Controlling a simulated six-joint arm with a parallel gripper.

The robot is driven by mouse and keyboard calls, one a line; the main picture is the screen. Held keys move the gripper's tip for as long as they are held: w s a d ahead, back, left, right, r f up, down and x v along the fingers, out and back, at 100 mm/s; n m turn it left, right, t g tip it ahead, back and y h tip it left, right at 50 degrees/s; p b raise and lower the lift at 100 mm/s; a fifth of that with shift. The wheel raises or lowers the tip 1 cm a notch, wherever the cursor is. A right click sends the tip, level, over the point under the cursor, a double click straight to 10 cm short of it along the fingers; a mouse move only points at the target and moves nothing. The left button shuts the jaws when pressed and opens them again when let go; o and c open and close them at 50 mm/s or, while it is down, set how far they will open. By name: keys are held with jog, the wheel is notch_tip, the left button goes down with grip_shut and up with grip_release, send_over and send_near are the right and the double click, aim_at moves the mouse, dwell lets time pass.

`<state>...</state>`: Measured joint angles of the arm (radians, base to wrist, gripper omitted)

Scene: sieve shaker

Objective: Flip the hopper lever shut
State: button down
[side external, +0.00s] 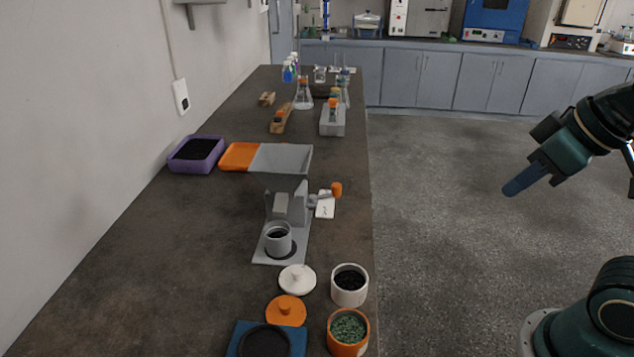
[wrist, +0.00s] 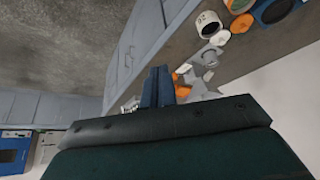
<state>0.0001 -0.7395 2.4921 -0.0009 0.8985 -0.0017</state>
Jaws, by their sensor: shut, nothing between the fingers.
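The hopper lever (side external: 322,193) is a short grey arm with an orange knob (side external: 336,189) at its end. It sticks out to the right from the grey hopper device (side external: 291,205) on the bench, and the knob is a little higher than the lever's inner end. A grey cup (side external: 279,238) stands on the device's base plate. My gripper (side external: 512,188) is shut and empty, in the air over the floor, well to the right of the lever. In the wrist view the blue fingers (wrist: 157,88) are together, and the device (wrist: 203,72) shows beyond them, partly hidden.
A white jar (side external: 349,286) and an orange jar (side external: 348,333) stand near the bench's right edge. White (side external: 297,279) and orange (side external: 286,310) lids lie left of them. The air between gripper and lever is clear.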

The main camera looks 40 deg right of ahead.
jog(key=w+r+n, duration=0.1)
jog(key=w+r, duration=0.1)
jog(key=w, duration=1.4)
jog(key=w+f+n+g, duration=0.1)
jog(key=w+f, duration=0.4)
jog(key=w, duration=0.4)
jog(key=w+a+f+g+y, duration=0.1)
jog(key=w+f, duration=0.4)
jog(key=w, duration=0.4)
jog(key=shift+a+f+n, duration=0.15)
jog(key=shift+a+n, duration=0.05)
jog(key=shift+n, duration=0.2)
jog(key=shift+w+f, duration=0.1)
jog(key=shift+f, duration=0.05)
jog(key=x, duration=0.9)
jog(key=shift+w+f, duration=0.15)
jog(key=shift+f, duration=0.15)
